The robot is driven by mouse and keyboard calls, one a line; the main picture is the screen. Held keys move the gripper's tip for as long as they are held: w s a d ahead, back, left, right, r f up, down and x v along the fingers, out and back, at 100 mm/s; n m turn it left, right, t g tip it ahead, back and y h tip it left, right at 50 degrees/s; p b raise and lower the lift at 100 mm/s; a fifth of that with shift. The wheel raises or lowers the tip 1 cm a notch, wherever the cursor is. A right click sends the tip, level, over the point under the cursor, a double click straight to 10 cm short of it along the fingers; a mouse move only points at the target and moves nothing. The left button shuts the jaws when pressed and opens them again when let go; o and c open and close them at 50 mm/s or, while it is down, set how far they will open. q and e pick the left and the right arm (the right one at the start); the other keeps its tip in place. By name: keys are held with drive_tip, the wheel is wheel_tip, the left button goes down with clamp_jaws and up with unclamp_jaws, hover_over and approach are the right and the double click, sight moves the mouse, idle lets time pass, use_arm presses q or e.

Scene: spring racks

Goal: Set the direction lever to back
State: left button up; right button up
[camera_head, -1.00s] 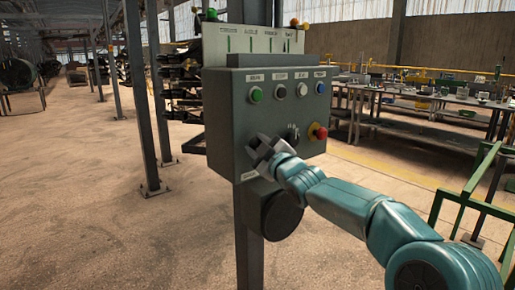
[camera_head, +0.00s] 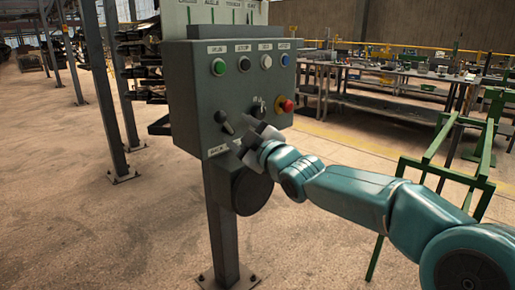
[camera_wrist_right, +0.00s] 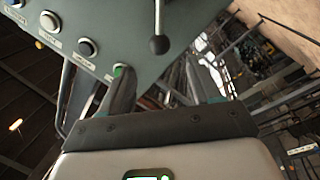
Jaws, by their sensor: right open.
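The direction lever (camera_head: 224,122) sticks out of the lower left of the grey control box's front (camera_head: 196,100). In the right wrist view it is a thin rod with a dark ball knob (camera_wrist_right: 159,44), beyond the fingertips. My right gripper (camera_head: 255,140) is at the box's lower front, right of and slightly below the lever, apart from it. In the wrist view its two fingers (camera_wrist_right: 165,88) are spread with nothing between them. A small label (camera_head: 218,150) sits below the lever; its text is too small to read surely. My left gripper is out of view.
A green button (camera_head: 218,67), other buttons, a dark selector (camera_head: 258,106) and a red knob on yellow (camera_head: 286,105) share the panel. A round dark housing (camera_head: 246,190) hangs below. A green frame (camera_head: 445,150) stands at right.

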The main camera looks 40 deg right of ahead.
drive_tip(key=s+f, duration=0.1)
drive_tip(key=s, duration=0.6)
drive_tip(key=shift+s+a, duration=0.3)
drive_tip(key=shift+a, duration=0.05)
